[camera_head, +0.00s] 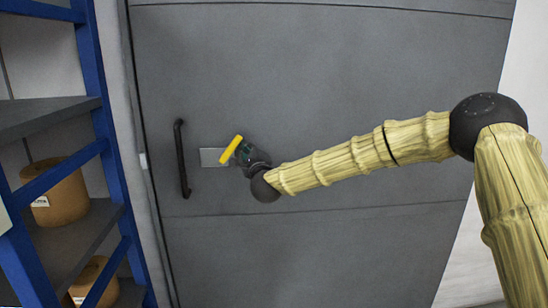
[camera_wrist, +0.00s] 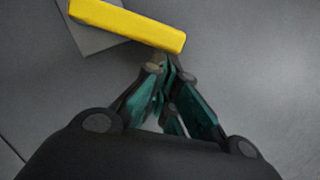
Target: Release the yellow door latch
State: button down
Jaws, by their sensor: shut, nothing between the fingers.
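The yellow door latch (camera_head: 231,150) is a bar on a light grey plate (camera_head: 211,157) on the grey door (camera_head: 330,90). In the head view the bar is tilted, its upper end to the right. My gripper (camera_head: 242,153) is at the bar's right side, close to it. In the wrist view the yellow latch (camera_wrist: 128,24) crosses the upper left, sloping down to the right. My gripper (camera_wrist: 168,66) is shut and empty, its fingertips just below the bar's right part. I cannot tell whether they touch it.
A black vertical door handle (camera_head: 182,158) stands left of the latch. A blue-framed shelf (camera_head: 93,70) with brown rolls (camera_head: 60,192) stands at the far left. The door face around the latch is otherwise flat and clear.

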jog(key=shift+a+r+n, duration=0.85)
jog(key=shift+r+n, duration=0.25)
jog(key=shift+r, duration=0.05)
jog(key=shift+a, duration=0.1)
jog(key=s+d+f+b, duration=0.2)
jog(key=s+d, duration=0.4)
jog(key=s, duration=0.3)
jog(key=shift+s+d+b, duration=0.15)
jog(key=shift+s+b, duration=0.1)
jog(key=shift+b, duration=0.65)
